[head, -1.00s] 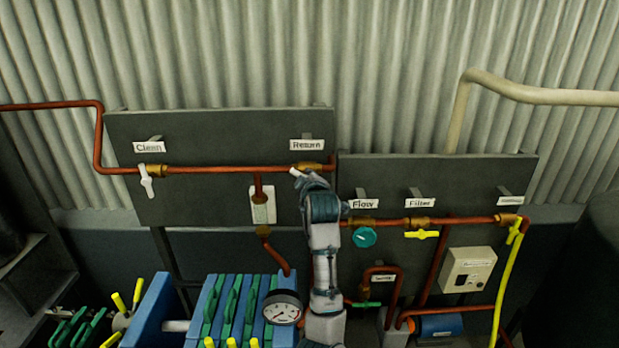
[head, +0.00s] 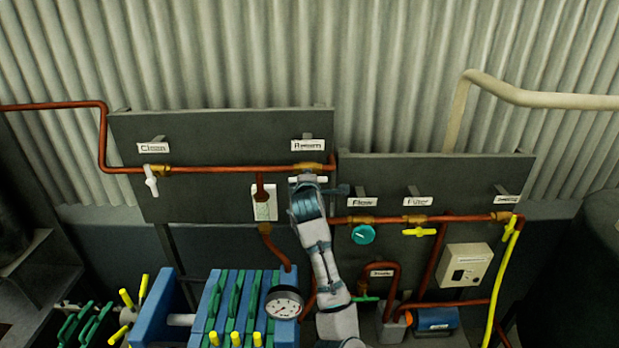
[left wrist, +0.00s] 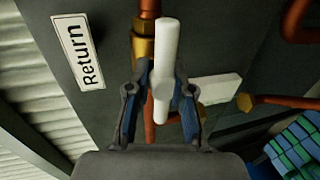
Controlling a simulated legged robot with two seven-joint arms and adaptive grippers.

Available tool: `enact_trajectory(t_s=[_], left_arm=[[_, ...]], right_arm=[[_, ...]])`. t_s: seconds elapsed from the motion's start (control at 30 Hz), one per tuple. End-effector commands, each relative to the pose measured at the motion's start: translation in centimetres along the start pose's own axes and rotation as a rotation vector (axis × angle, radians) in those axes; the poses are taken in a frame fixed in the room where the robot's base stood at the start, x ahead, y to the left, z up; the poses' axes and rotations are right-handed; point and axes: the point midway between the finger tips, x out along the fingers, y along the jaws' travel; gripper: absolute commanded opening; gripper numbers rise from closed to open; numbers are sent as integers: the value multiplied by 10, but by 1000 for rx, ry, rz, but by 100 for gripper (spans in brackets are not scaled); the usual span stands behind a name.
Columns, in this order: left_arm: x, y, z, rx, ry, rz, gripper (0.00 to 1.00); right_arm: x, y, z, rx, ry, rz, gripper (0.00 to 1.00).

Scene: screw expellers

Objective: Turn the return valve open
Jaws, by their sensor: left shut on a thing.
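The return valve is a brass body (head: 307,167) on the copper pipe below the "Return" label (head: 308,145); the body also shows in the left wrist view (left wrist: 145,46). Its white handle (head: 321,180) lies level in the head view, roughly along the pipe. In the left wrist view the white handle (left wrist: 168,45) stands nearly upright between my fingers, close to the pipe's line. My left gripper (left wrist: 162,88) is shut on the handle's middle. In the head view the left gripper (head: 308,187) covers part of the handle from below. My right gripper is not in view.
The clean valve (head: 151,181) is at the left, its white handle hanging down. A turquoise flow knob (head: 363,234) and yellow filter handle (head: 419,232) are to the right of my arm. A pressure gauge (head: 284,303) and blue-green filter press (head: 232,308) stand below.

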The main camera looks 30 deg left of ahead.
Motion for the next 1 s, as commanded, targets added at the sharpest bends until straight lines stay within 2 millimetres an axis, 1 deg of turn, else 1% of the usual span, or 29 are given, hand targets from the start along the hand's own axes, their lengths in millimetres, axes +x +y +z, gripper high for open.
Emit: enact_trajectory(t_s=[0.03,0.43,0.47,0.5,0.53,0.83,0.93,1.0], left_arm=[[3,-10,-2,-3,3,-23,0],[4,-11,-2,-6,2,-25,0],[4,-11,-2,-6,2,-25,27],[4,-12,-2,-6,2,-26,37],[4,-11,-2,-6,2,-26,44],[2,-6,1,-7,-1,-15,45],[-8,-6,1,-7,-1,-13,45],[-20,-5,1,-9,-2,-12,45]], right_arm=[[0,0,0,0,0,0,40],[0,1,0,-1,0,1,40],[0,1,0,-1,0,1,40],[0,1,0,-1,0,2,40],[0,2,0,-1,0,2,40],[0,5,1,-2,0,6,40],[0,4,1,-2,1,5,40],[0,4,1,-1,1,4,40]])
